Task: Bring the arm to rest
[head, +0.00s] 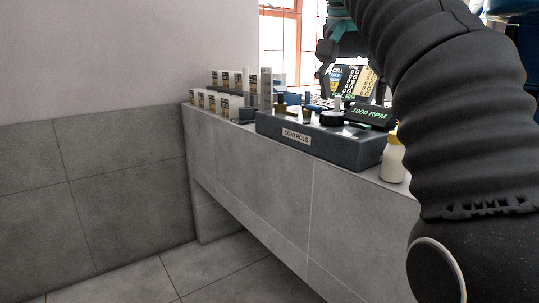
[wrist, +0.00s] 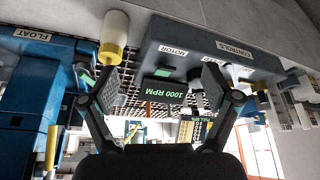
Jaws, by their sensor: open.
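My gripper (wrist: 154,98) is open and empty in the wrist view, its two fingers spread on either side of a display reading 1000 RPM (wrist: 165,91). In the head view my gripper (head: 352,94) is above the right part of the dark control box (head: 290,144), near the same display (head: 369,113). My black arm fills the right side of the head view and hides part of the bench. From these views I cannot tell whether the fingertips touch anything.
A white bottle with a yellow cap (head: 393,160) stands right of the control box. Several labelled white boxes (head: 215,103) stand at the bench's far left end. A blue machine labelled FLOAT (wrist: 30,60) is at the left in the wrist view. The floor (head: 150,275) left of the bench is clear.

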